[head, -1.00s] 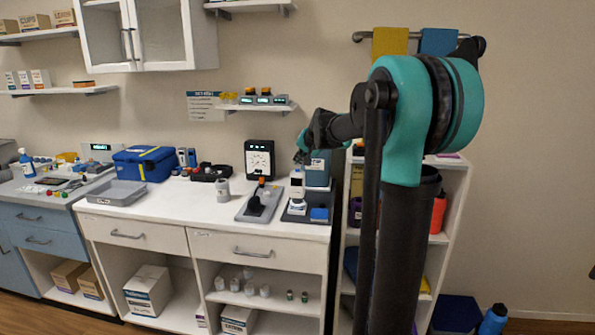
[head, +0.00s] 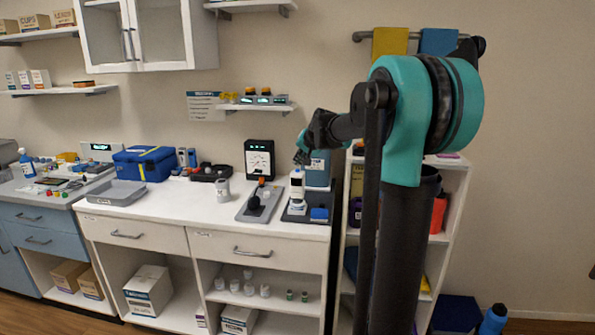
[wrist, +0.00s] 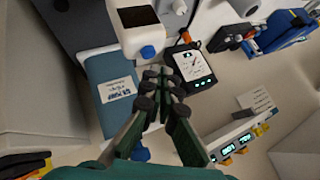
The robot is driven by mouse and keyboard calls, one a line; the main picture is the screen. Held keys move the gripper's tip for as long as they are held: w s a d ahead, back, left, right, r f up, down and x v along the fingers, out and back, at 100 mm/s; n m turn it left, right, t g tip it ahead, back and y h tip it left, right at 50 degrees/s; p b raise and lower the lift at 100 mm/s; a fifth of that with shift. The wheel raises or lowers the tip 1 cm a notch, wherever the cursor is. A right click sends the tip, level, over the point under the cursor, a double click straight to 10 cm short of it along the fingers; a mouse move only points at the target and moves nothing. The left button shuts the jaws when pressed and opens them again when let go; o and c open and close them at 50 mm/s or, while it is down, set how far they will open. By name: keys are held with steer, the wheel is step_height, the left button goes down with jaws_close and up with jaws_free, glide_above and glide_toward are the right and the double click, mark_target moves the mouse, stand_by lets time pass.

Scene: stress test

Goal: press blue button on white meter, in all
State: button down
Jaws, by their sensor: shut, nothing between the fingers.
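The white meter (wrist: 137,30) with a dark screen is at the top of the wrist view. Its round blue button (wrist: 148,52) sits on the face below the screen. My gripper (wrist: 160,74) is shut and empty, with its fingertips just below the button in the picture. I cannot tell whether they touch it. In the head view the white meter (head: 297,187) stands on a dark tray at the right end of the counter, and my gripper (head: 301,158) is over its top. The button cannot be made out there.
A blue-grey labelled box (wrist: 113,85) stands close beside the meter. A black dial meter (head: 259,160) stands at the wall to the left. A wall shelf with small displays (head: 262,103) is above. A grey tray (head: 250,215) lies left of the meter. The counter's middle is mostly clear.

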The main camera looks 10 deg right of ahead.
mark_target(299, 172)
steer(key=shift+f, duration=0.1)
steer(key=shift+f, duration=0.3)
steer(key=shift+f, duration=0.45)
stand_by(0.7)
steer(key=shift+r, duration=0.9)
steer(key=shift+r, duration=2.5)
